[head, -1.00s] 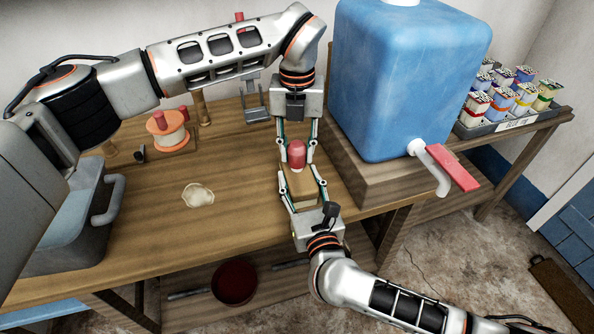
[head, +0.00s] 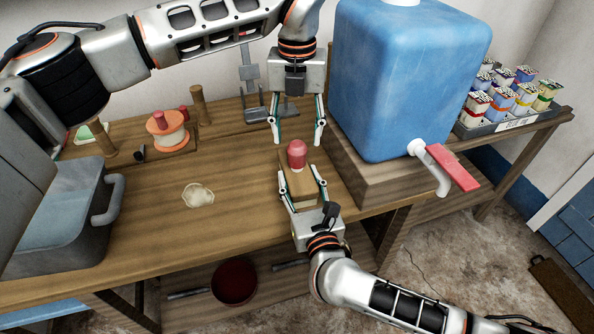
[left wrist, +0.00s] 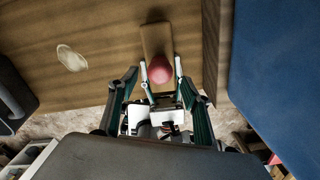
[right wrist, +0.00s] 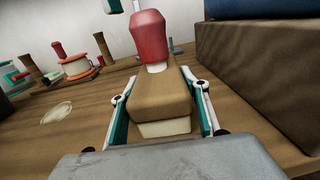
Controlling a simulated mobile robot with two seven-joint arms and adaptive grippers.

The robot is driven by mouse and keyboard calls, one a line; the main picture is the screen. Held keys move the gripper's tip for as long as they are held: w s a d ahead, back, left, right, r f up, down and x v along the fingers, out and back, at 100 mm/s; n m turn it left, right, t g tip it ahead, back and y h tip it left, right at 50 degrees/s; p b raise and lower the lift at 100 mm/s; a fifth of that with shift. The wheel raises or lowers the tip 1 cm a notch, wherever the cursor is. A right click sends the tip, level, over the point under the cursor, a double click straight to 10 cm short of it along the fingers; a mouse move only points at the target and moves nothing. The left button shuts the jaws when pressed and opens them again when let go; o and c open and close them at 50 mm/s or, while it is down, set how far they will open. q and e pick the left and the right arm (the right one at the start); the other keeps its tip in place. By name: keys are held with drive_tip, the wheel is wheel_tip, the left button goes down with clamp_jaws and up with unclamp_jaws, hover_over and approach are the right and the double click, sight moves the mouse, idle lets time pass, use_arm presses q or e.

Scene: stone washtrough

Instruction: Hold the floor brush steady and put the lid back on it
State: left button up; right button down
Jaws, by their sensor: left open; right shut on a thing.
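The floor brush (head: 301,186) is a wooden block with a pale underside, seen close in the right wrist view (right wrist: 160,97). My right gripper (head: 303,191) is shut on its near part, one finger along each side. The red rounded lid (head: 297,153) sits on a pale neck at the top of the brush; it also shows in the right wrist view (right wrist: 150,37) and the left wrist view (left wrist: 159,70). I cannot tell how fully it is seated. My left gripper (head: 297,138) is open and empty just beyond and above the lid, apart from it.
A blue water tank (head: 405,80) with a red-handled tap stands on a wooden block close to the right. A grey basin (head: 60,225) is at the left. An orange spool (head: 167,130) and a metal stand (head: 250,85) are behind. A pale patch (head: 198,195) lies on otherwise clear tabletop.

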use_arm(q)
wheel_tip(320, 180, up, 7)
idle(0.3)
drive_tip(key=shift+f, duration=0.1)
use_arm(e)
drive_tip(key=c, duration=1)
unclamp_jaws()
drive_tip(key=v, duration=1.2)
